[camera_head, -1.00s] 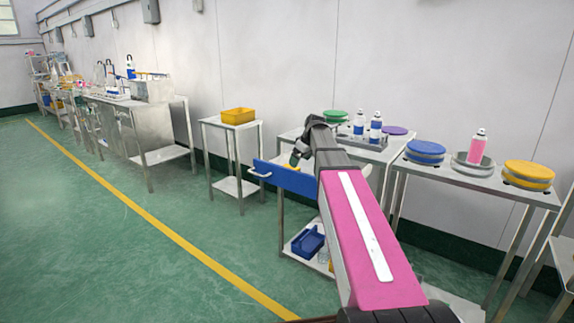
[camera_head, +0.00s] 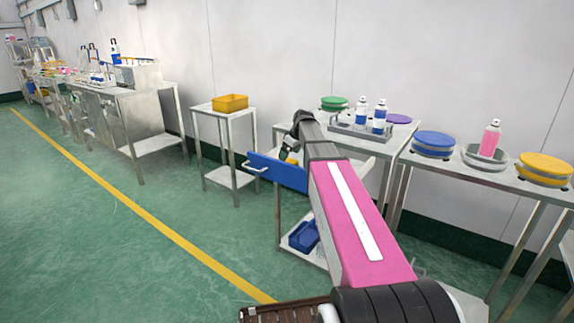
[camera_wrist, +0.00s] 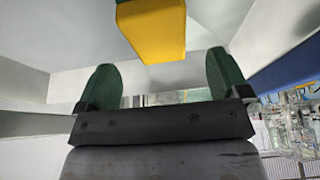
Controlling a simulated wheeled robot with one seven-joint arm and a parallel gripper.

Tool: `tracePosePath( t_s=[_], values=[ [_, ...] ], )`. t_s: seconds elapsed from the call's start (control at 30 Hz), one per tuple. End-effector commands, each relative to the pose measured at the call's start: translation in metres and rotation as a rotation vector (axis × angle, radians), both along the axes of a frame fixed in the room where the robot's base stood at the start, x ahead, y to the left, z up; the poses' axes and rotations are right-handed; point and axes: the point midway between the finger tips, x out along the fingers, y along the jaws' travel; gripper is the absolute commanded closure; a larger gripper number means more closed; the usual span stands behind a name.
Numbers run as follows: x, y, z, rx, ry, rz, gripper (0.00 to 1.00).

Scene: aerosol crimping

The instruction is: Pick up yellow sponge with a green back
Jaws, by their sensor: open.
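The yellow sponge (camera_wrist: 155,42) with a green back shows at the top of the wrist view, its upper end cut off by the frame. My gripper (camera_wrist: 166,80) is open, with two dark green fingertips spread left and right. The sponge lies above and between the fingertips in the picture, with gaps to both; I see no contact. In the head view my gripper (camera_head: 289,152) is over the open blue-fronted drawer (camera_head: 277,171), and a small yellow patch shows by it, mostly hidden by my arm.
The drawer belongs to a metal table with a tray of cans (camera_head: 361,128), a green disc (camera_head: 334,103) and a purple disc (camera_head: 398,118). A yellow bin (camera_head: 230,103) stands on a small table to the left. A blue bin (camera_head: 304,236) is on the lower shelf.

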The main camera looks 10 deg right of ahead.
Motion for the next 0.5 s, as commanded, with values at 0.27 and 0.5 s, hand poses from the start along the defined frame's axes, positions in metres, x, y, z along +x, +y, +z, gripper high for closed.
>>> tracePosePath(
  t_s=[0.27, 0.5],
  values=[
    [0.013, 0.01, -0.028, 0.0, 0.001, 0.0, 0.06],
    [0.017, 0.015, -0.045, 0.0, 0.0, 0.0, 0.06]
  ],
)
